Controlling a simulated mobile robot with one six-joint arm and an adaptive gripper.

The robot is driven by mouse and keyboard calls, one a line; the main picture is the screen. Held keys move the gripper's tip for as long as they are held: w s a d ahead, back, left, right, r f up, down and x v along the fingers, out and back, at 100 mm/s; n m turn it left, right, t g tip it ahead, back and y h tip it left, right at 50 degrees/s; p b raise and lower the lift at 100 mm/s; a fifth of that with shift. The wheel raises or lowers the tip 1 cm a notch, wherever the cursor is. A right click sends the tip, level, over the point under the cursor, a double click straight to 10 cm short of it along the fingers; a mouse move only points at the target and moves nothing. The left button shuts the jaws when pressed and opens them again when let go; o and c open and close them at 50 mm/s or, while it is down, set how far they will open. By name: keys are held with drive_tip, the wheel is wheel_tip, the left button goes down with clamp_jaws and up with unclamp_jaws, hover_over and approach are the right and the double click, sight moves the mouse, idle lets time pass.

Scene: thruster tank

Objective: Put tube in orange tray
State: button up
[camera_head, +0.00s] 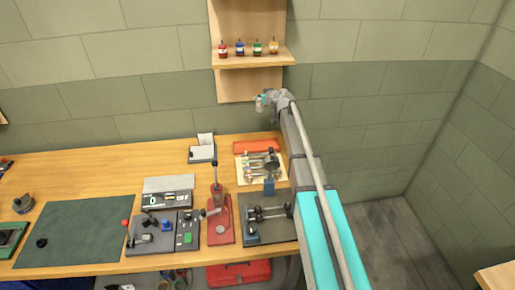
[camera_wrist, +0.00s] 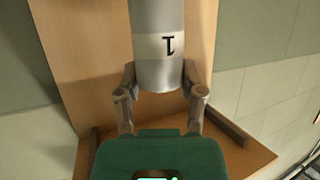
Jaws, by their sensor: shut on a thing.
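My gripper (camera_wrist: 160,98) is shut on a grey tube (camera_wrist: 157,18). The tube has a pale band with a dark "1", which appears upside down in the wrist view. Its far end runs out of the top of that view. In the head view my gripper (camera_head: 262,102) is small, in front of the wall just below the wooden shelf, and the tube is hard to make out there. An orange-red tray (camera_head: 256,147) lies at the back right of the bench, below my gripper and apart from it. Its inside is too small to tell.
The wooden shelf (camera_head: 255,61) holds several small coloured bottles. In front of the tray, a pale board (camera_head: 245,177) bears metal parts. A white holder (camera_head: 202,154) stands to the left. Fixtures and a red press (camera_head: 220,222) crowd the bench's front. The bench's back left (camera_head: 100,170) is clear.

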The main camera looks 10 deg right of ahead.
drive_tip(key=d+f+b, duration=0.4)
drive_tip(key=f+b, duration=0.6)
drive_tip(key=f, duration=0.1)
drive_tip(key=shift+s+b, duration=0.15)
drive_tip(key=shift+b, duration=0.25)
drive_tip(key=shift+f, duration=0.1)
drive_tip(key=b, duration=0.6)
hover_over(268, 145)
wheel_tip(268, 145, down, 6)
drive_tip(key=shift+s, duration=0.15)
drive_tip(key=shift+a, duration=0.1)
drive_tip(key=shift+f+b, duration=1.9)
drive_tip(key=shift+b, duration=0.1)
drive_tip(key=shift+f, duration=0.15)
drive_tip(key=o, duration=1.2)
